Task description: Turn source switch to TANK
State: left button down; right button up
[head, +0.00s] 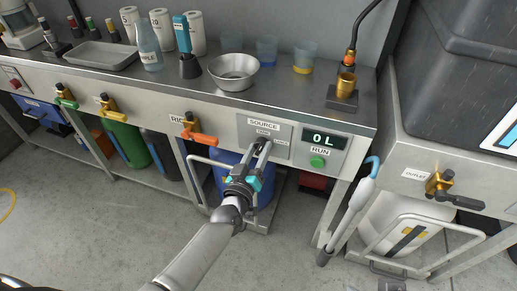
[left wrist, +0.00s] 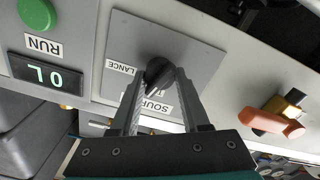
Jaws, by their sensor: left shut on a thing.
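The source switch is a black knob (left wrist: 160,72) on a grey square panel (left wrist: 190,50), which is upside down in the left wrist view. In the head view the SOURCE panel (head: 284,129) is on the bench front, with a TANK label near its middle and a LANCE label to the right. My left gripper (head: 262,148) reaches up to this panel, its two fingers closed around the knob. The wrist view shows the fingers (left wrist: 160,100) on both sides of it. The fingers partly cover the labels. I cannot tell exactly where the knob points. My right gripper is out of view.
Right of the panel are a 0 L display (head: 324,139) and a green RUN button (head: 318,161). An orange-handled rinse valve (head: 200,137) is to the left. A white-and-blue lance (head: 352,205) hangs at the right. The floor in front is clear.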

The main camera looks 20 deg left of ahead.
pick_arm(q)
jog(key=shift+n, duration=1.9)
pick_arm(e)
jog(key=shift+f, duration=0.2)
pick_arm(q)
jog(key=shift+c, duration=1.9)
grip_release()
jog(key=shift+s+p, duration=0.3)
jog(key=shift+s, duration=0.1)
jog(key=s+p, duration=0.4)
jog(key=s, duration=1)
jog(key=shift+s+a, duration=0.2)
jog(key=shift+a, duration=0.05)
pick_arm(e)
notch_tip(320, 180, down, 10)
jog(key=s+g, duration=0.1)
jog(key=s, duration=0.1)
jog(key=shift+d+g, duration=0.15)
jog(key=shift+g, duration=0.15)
